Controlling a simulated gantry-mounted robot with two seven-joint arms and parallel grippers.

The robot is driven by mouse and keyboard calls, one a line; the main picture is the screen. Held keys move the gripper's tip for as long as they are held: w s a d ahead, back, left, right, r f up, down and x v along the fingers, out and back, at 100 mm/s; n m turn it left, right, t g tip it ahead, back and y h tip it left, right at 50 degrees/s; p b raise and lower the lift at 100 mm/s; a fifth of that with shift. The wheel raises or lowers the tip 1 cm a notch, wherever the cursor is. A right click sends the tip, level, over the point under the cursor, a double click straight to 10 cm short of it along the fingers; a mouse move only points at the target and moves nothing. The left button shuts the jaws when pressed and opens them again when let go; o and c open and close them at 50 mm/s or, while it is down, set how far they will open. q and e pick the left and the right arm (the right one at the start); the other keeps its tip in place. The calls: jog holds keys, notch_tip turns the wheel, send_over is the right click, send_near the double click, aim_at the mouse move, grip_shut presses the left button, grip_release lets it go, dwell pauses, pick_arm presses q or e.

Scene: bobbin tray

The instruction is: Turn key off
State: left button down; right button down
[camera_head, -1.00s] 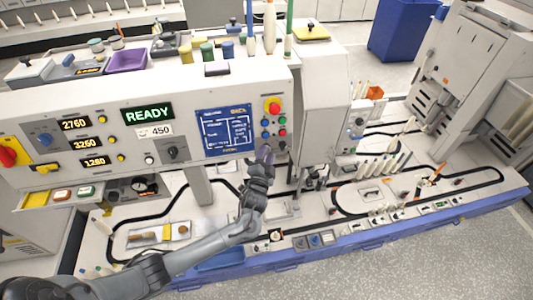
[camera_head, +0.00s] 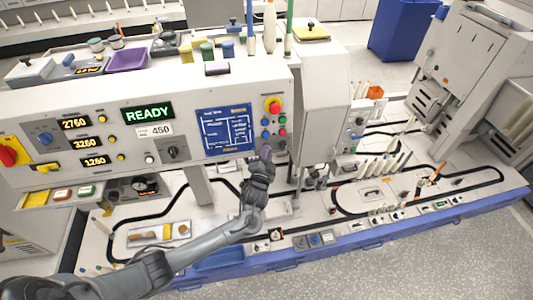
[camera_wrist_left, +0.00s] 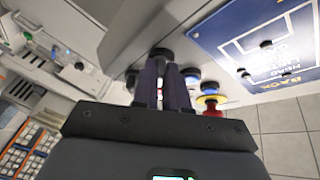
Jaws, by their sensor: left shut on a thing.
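The white machine panel (camera_head: 75,105) carries a green READY display (camera_head: 148,112). My left gripper (camera_head: 266,153) is at the panel's lower right, just below the coloured buttons. In the left wrist view, its two dark fingers (camera_wrist_left: 163,72) are shut on a small, round, dark part, taken to be the key (camera_wrist_left: 161,54), at the panel face. The fingers hide most of the key, so its turn angle cannot be told. My right gripper is not in view.
Blue, green and red buttons and a red knob on a yellow ring (camera_head: 273,105) sit just above the gripper. A blue diagram plate (camera_head: 225,130) lies to their left. A black rotary knob (camera_head: 173,152) is further left. A white machine block (camera_head: 320,90) stands right of the panel.

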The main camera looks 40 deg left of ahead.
pick_arm(q)
jog(key=shift+f, duration=0.1)
jog(key=shift+w+d+f+n+g+y+b, duration=0.1)
jog(key=shift+n+g+y+b, duration=0.45)
jog(key=shift+n+y+b, duration=1.3)
jog(key=shift+w+d+f+n+g+y+b, duration=0.1)
jog(key=shift+n+g+y+b, duration=0.45)
jog(key=shift+n+b, duration=2.6)
jog(key=shift+w+d+n+g+y+b, duration=0.1)
jog(key=shift+n+g+y+b, duration=0.4)
jog(key=shift+n+y+b, duration=1.35)
jog(key=shift+n+h, duration=0.65)
jog(key=shift+n, duration=0.6)
jog(key=c, duration=1.2)
grip_release()
jog(key=shift+o, duration=0.2)
jog(key=shift+s, duration=0.1)
